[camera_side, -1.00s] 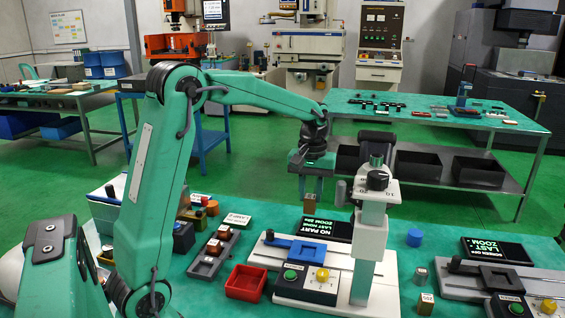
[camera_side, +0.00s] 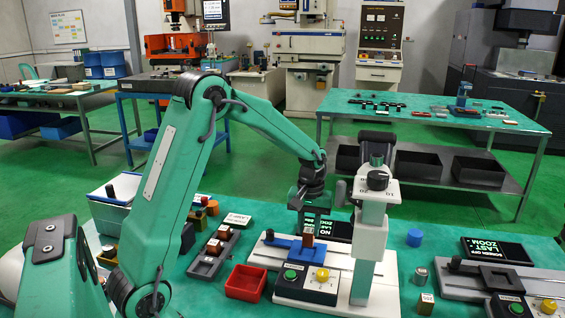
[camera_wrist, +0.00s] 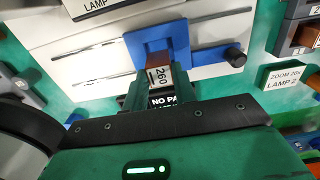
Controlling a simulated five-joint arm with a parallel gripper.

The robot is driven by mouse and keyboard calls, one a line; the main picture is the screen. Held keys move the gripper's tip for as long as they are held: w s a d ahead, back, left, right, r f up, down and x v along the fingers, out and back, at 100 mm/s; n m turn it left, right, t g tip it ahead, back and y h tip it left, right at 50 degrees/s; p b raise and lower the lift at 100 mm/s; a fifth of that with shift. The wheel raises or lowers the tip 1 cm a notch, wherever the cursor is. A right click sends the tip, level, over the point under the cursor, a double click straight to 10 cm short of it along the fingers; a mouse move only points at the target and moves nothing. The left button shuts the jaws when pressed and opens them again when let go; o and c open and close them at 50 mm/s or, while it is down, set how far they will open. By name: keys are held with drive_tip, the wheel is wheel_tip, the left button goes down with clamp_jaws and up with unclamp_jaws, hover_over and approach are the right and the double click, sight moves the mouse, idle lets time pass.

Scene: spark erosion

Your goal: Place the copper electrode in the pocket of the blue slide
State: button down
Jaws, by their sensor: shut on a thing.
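The copper electrode (camera_side: 308,241) is a small brown block with a pale label reading 260 in the wrist view (camera_wrist: 160,76). My gripper (camera_side: 309,234) is shut on it and points down; its fingers also show in the wrist view (camera_wrist: 152,92). The blue slide (camera_side: 283,243) lies on a white fixture with a black knob at its end. In the wrist view, the slide (camera_wrist: 143,50) frames the electrode's far end, which overlaps the pocket. The pocket is mostly hidden, and I cannot tell whether the electrode is inside it or just above.
A white microscope column (camera_side: 370,240) stands close right of my gripper. A control box (camera_side: 304,289) with green and yellow knobs is in front. A red tray (camera_side: 246,282) and a grey rack (camera_side: 213,256) are to the left. A dark screen (camera_side: 338,231) lies behind.

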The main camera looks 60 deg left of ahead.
sight(309, 230)
drive_tip(key=shift+f, duration=1.45)
drive_tip(key=shift+f, duration=0.15)
drive_tip(key=c, duration=1.1)
unclamp_jaws()
wheel_tip(309, 230, up, 12)
drive_tip(key=shift+r, duration=0.2)
